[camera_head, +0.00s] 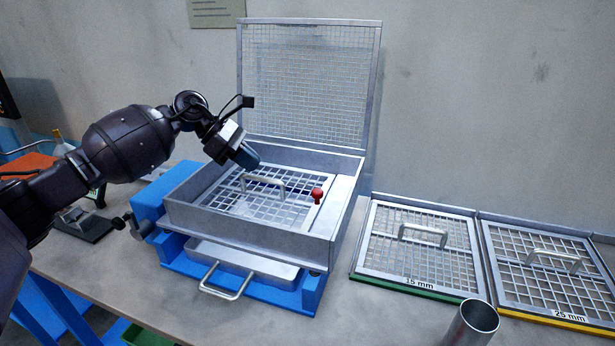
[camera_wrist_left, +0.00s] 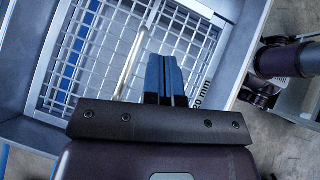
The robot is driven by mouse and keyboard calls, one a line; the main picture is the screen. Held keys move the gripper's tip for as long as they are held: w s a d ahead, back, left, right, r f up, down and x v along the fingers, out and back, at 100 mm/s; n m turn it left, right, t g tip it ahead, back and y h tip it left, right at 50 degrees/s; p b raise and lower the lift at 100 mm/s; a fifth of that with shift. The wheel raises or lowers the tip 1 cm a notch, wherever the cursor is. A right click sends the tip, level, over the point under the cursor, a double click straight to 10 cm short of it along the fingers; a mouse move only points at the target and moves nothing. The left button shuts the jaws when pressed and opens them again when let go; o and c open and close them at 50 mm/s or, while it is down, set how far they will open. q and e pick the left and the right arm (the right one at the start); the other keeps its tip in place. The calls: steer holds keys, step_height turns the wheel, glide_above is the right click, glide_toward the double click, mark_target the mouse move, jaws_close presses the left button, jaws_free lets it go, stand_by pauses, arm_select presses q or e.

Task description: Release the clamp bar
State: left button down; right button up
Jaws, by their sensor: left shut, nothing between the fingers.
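The red knob (camera_head: 317,194) stands at the right side of the sieve frame (camera_head: 225,207), next to a plain metal strip (camera_head: 341,200) that appears to be the clamp bar. The sieve frame lies inside the open metal box (camera_head: 250,232) and has a handle (camera_head: 262,182). My left gripper (camera_head: 247,157) is over the back left part of the box, with its fingers shut and empty. In the left wrist view the blue fingers (camera_wrist_left: 165,75) are together over the mesh, beside the handle (camera_wrist_left: 131,62). The red knob is not seen there. My right gripper is not in view.
The mesh lid (camera_head: 310,85) stands open behind the box. A drawer-like tray with a handle (camera_head: 224,282) is at the front. Two spare sieves, 15 mm (camera_head: 418,284) and 25 mm (camera_head: 560,316), lie to the right. A metal cup (camera_head: 472,325) stands at the front edge.

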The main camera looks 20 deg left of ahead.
mark_target(283, 186)
arm_select(q)
steer(key=x, duration=0.4)
steer(key=p+x, duration=0.1)
steer(key=x, duration=0.4)
steer(key=shift+s+d+f, duration=0.1)
steer(key=shift+s+d, duration=0.05)
steer(key=shift+d, duration=0.25)
steer(key=d, duration=0.1)
steer(key=w+d, duration=0.1)
steer(key=d, duration=0.1)
steer(key=shift+d+p, duration=0.25)
steer(key=shift+p, duration=0.1)
steer(key=shift+d+f, duration=0.1)
steer(key=shift+d, duration=0.1)
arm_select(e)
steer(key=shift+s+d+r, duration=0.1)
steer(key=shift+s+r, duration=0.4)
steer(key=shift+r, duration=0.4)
arm_select(q)
steer(key=shift+d, duration=0.1)
